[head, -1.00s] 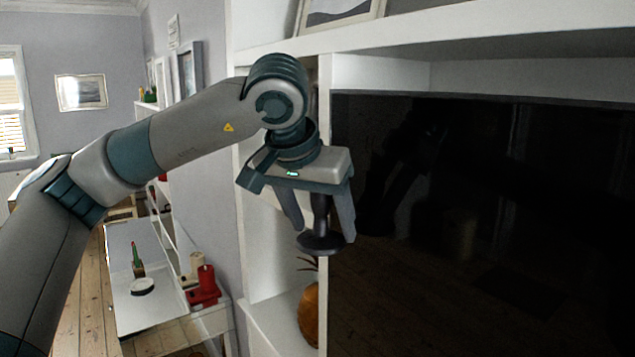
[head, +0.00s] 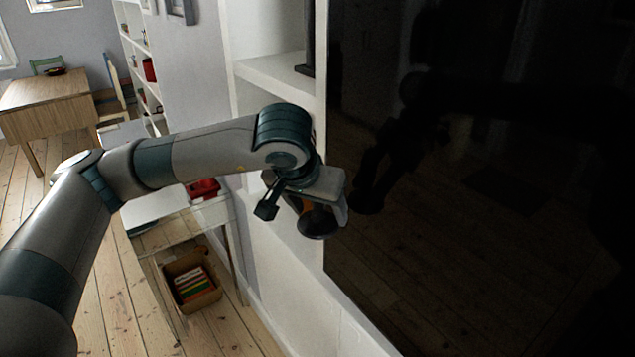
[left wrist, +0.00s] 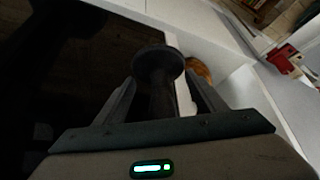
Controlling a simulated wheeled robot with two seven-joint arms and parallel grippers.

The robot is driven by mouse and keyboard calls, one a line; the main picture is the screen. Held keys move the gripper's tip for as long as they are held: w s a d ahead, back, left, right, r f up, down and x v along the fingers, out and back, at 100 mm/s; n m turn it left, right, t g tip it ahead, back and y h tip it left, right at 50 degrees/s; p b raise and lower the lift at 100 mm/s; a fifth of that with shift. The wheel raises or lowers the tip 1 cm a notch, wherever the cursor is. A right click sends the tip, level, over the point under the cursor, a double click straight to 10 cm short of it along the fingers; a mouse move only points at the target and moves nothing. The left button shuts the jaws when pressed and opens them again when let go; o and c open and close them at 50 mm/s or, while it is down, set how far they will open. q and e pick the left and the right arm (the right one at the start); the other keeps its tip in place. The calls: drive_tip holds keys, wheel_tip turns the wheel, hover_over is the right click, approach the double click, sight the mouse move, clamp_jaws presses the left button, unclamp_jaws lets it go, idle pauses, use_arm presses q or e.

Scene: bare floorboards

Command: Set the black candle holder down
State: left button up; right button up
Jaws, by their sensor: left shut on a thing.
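The black candle holder (head: 318,224) is in my left gripper (head: 312,212), its round dark base pointing down and out beyond the fingers. The left wrist view shows the candle holder (left wrist: 158,68) between the two fingers (left wrist: 160,100), with its disc-shaped end away from the palm. In the head view the gripper hangs in front of the white shelf unit (head: 265,215), beside the dark screen. The gripper hides part of the holder and of the shelf behind. I cannot tell whether the base touches the shelf. My right gripper is not in view.
A large dark glossy screen (head: 450,200) stands close on the right. An orange-brown rounded object (left wrist: 200,70) sits on the shelf near the holder. Another dark object (head: 308,40) stands on the shelf above. A low table with a red item (head: 204,189) and a box (head: 190,280) are to the left.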

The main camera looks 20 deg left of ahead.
use_arm(q)
wheel_tip(320, 180, down, 17)
drive_tip(key=b, duration=0.7)
drive_tip(key=shift+s+a+n, duration=0.2)
drive_tip(key=shift+s+n, duration=0.1)
drive_tip(key=shift+s, duration=0.15)
drive_tip(key=shift+f, duration=0.1)
